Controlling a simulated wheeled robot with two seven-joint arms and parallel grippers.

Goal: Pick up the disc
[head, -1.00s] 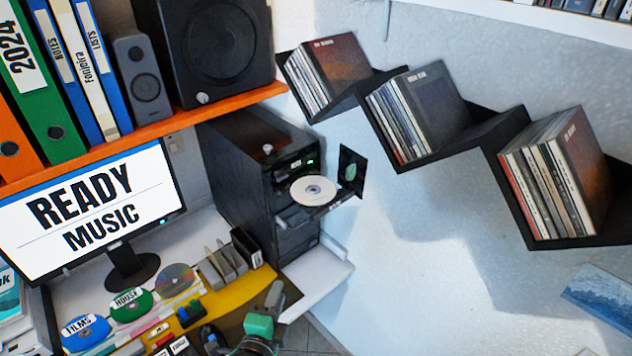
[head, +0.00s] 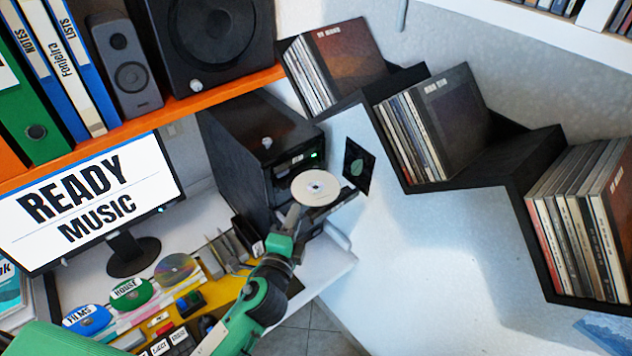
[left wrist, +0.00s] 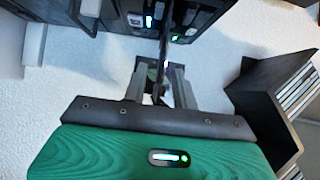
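A white disc (head: 315,187) lies on the pulled-out tray (head: 324,213) of the black computer tower (head: 248,150). My left gripper (head: 297,212) is just below and in front of the disc in the head view, its fingertips close to the tray's near side. In the left wrist view the two grey fingers of my left gripper (left wrist: 160,82) stand apart, with a thin dark edge, seen end-on, reaching between them. I cannot tell whether they touch the disc. My right gripper is not in view.
A monitor (head: 90,200) reads "READY MUSIC". Discs labelled FILMS (head: 88,320) and HOUSE (head: 132,292) and a shiny disc (head: 175,268) lie on the desk. A black zigzag shelf (head: 470,172) with record sleeves hangs at the right.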

